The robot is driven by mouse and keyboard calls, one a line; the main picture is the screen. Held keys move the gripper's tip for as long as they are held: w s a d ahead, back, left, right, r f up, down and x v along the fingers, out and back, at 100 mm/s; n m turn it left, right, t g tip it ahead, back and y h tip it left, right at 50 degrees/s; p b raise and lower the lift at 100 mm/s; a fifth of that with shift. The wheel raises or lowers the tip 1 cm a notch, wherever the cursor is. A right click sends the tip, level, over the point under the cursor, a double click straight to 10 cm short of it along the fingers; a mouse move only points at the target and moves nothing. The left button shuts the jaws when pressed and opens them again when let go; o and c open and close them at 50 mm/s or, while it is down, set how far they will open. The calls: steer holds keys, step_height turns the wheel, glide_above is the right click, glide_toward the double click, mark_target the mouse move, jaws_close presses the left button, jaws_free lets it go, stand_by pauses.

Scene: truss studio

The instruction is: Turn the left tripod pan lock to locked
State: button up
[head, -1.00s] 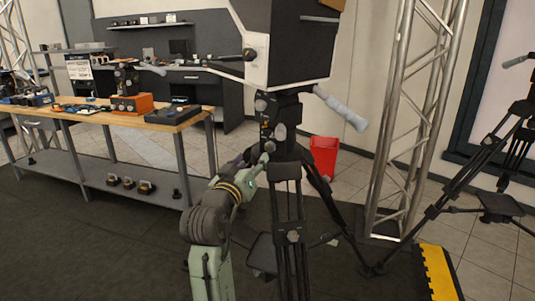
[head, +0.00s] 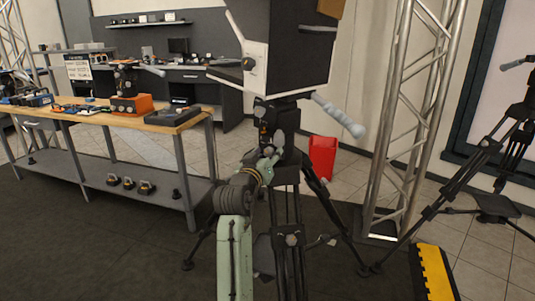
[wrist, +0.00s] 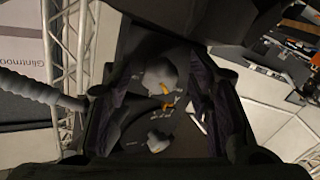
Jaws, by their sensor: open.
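The left tripod (head: 290,215) stands in the middle of the head view, with a large black and white box on its head (head: 280,118) and a grey-gripped pan handle (head: 340,115) pointing right. My gripper (head: 270,160) is at the near side of the tripod head, partly merged with it in that view. In the wrist view, my gripper (wrist: 160,105) is open, with dark fingers on both sides. Between them shows a grey knob (wrist: 160,76) with an orange mark. A second grey knob (wrist: 158,141) lies lower. I cannot tell which is the pan lock, or whether the fingers touch either.
A wooden-topped workbench (head: 140,119) with tools stands at the left. A red bin (head: 322,158) and a metal truss (head: 408,120) are behind, right of the tripod. Another tripod (head: 480,150) and a yellow-black ramp (head: 436,273) are at the right.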

jaws_close()
stand_by(0.6)
steer(key=shift+f+m+b, duration=0.1)
steer(key=shift+m+b, duration=0.2)
steer(key=shift+b, duration=0.1)
steer(key=m+b, duration=0.3)
steer(key=shift+f+m, duration=0.1)
steer(key=shift+m, duration=0.2)
steer(key=m+b, duration=0.3)
steer(key=m, duration=0.1)
steer(key=shift+m, duration=0.3)
steer(key=m+b, duration=0.3)
steer(key=m, duration=0.2)
steer(key=shift+a+b, duration=0.1)
steer(key=shift+b, duration=0.2)
steer(key=shift+m+b, duration=0.8)
steer(key=shift+m, duration=1.2)
steer(key=shift+r, duration=0.2)
